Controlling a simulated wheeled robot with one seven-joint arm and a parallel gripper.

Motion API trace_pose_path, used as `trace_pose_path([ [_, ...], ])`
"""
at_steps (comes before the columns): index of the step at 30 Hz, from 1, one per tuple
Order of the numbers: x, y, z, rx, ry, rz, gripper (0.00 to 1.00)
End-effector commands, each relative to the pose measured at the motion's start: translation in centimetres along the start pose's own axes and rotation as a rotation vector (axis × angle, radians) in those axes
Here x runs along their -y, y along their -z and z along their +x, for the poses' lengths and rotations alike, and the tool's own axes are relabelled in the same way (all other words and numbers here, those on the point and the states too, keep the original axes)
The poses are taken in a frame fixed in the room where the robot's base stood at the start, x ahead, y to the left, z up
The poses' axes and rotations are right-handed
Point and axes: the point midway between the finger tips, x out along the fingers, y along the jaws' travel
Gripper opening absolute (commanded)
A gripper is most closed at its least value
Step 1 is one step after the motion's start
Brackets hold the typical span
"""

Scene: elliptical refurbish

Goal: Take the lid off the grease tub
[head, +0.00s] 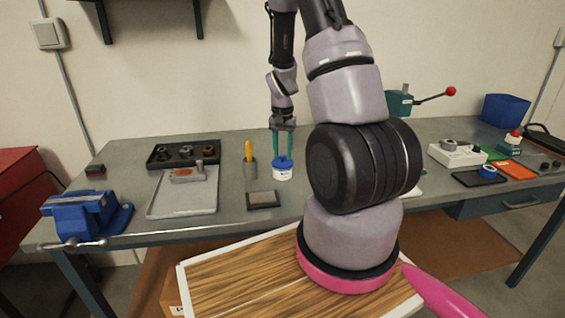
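The grease tub (282,174) is a small white round tub with a label and a blue lid (284,164) on top. It stands upright on the grey workbench, in the middle of the head view. My gripper (283,154) points straight down over it. Its two green fingers are apart, with a visible gap between them. The fingertips are at the height of the lid's top, one to each side of its middle. At this size I cannot tell whether they touch the lid. The lid sits on the tub.
A dark square pad (263,200) lies in front. Farther left are a grey tray (183,203), a black parts tray (165,162) and a blue vise (82,212).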

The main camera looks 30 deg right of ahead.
Motion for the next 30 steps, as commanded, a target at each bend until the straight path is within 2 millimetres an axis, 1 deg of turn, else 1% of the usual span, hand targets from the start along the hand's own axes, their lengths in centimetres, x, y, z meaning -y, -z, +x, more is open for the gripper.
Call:
trace_pose_path([
  [1, 0.0, 0.0, 0.0, 0.0, 0.0, 0.0, 0.17],
  [2, 0.0, 0.0, 0.0, 0.0, 0.0, 0.0, 0.06],
  [3, 0.0, 0.0, 0.0, 0.0, 0.0, 0.0, 0.0],
  [13, 0.0, 0.0, -0.1, 0.0, 0.0, 0.0, 0.0],
  [16, 0.0, 0.1, -0.6, -0.002, 0.001, 0.0, 0.0],
  [19, 0.1, 0.1, -2.0, -0.004, 0.002, 0.0, 0.0],
  [27, 0.1, 0.1, -7.5, -0.004, 0.003, 0.0, 0.0],
  [30, 0.1, 0.1, -8.9, -0.003, 0.002, -0.001, 0.0],
])
